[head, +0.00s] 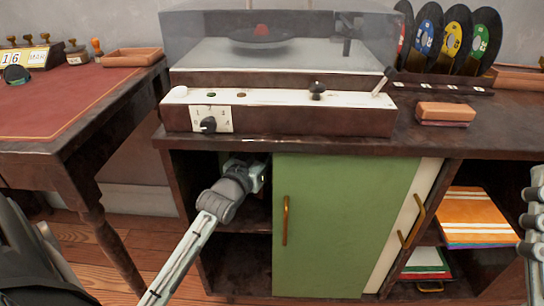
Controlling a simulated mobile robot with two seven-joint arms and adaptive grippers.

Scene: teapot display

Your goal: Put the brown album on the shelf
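My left arm reaches into the open left compartment of the dark cabinet, with the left gripper (258,178) just above the inner shelf (256,214). The gripper is small and partly in shadow. I cannot tell whether its fingers are open or shut, and I see nothing clearly held in it. No brown album can be made out; the dark inside of the compartment is only partly visible. Grey links of my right arm show at the right edge, but the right gripper is out of view.
A green sliding door (345,225) covers the cabinet's middle beside my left gripper. A white door (408,225) stands behind it. Orange-striped sleeves (475,215) lie in the right compartment. A covered record player (280,110) and discs (455,38) stand on top. A red-topped desk (60,100) is left.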

